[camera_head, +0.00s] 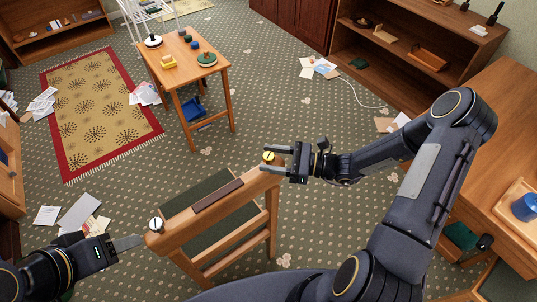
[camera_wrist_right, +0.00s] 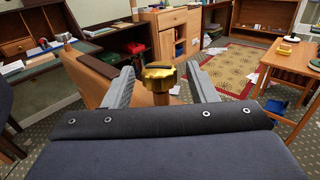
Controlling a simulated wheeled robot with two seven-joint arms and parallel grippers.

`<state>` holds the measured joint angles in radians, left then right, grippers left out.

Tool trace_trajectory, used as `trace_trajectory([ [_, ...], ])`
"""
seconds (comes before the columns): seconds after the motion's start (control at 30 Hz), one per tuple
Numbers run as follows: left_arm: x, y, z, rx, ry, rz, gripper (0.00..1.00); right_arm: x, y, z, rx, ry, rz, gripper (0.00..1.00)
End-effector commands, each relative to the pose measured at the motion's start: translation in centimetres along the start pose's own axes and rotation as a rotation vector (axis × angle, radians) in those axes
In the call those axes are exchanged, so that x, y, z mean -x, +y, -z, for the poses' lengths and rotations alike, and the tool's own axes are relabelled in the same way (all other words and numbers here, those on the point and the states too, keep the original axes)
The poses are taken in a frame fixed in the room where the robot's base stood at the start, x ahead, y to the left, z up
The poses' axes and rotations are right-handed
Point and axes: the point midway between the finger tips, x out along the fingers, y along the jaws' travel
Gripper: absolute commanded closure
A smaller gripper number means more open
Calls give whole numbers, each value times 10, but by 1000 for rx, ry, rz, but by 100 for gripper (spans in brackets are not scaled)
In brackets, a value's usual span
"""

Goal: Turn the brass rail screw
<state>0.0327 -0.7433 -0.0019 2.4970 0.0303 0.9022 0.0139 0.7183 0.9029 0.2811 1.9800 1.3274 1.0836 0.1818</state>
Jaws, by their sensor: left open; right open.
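The brass rail screw (camera_head: 268,156) stands at the right end of a wooden rail (camera_head: 182,222), the top of a chair-like frame. My right gripper (camera_head: 270,160) is open, with its fingers on either side of the screw. In the right wrist view the brass screw head (camera_wrist_right: 159,77) stands upright between the two grey fingers, with a gap visible on both sides. A silver screw (camera_head: 156,225) sits at the rail's left end. My left gripper (camera_head: 129,242) is open and empty, just left of the silver screw; only one finger shows clearly.
A small wooden table (camera_head: 184,60) with several objects stands behind. A patterned red-bordered rug (camera_head: 97,110) lies at the left, with loose papers (camera_head: 80,212) around. A desk (camera_head: 500,130) with a blue cup (camera_head: 525,207) is at the right. Carpet behind the rail is mostly clear.

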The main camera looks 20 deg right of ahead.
Motion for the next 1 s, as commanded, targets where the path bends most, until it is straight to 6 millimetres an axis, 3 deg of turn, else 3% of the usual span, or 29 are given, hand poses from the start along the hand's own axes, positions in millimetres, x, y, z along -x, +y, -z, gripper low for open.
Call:
trace_trajectory([
  [0.37,2,1,1,0,1,-1,48,-9,0,0,0,1,0,48],
  [0.7,2,1,1,0,1,-1,48,-9,0,0,0,1,0,91],
  [1.0,-1,0,0,0,1,-1,48,-9,0,1,3,0,-36,92],
])
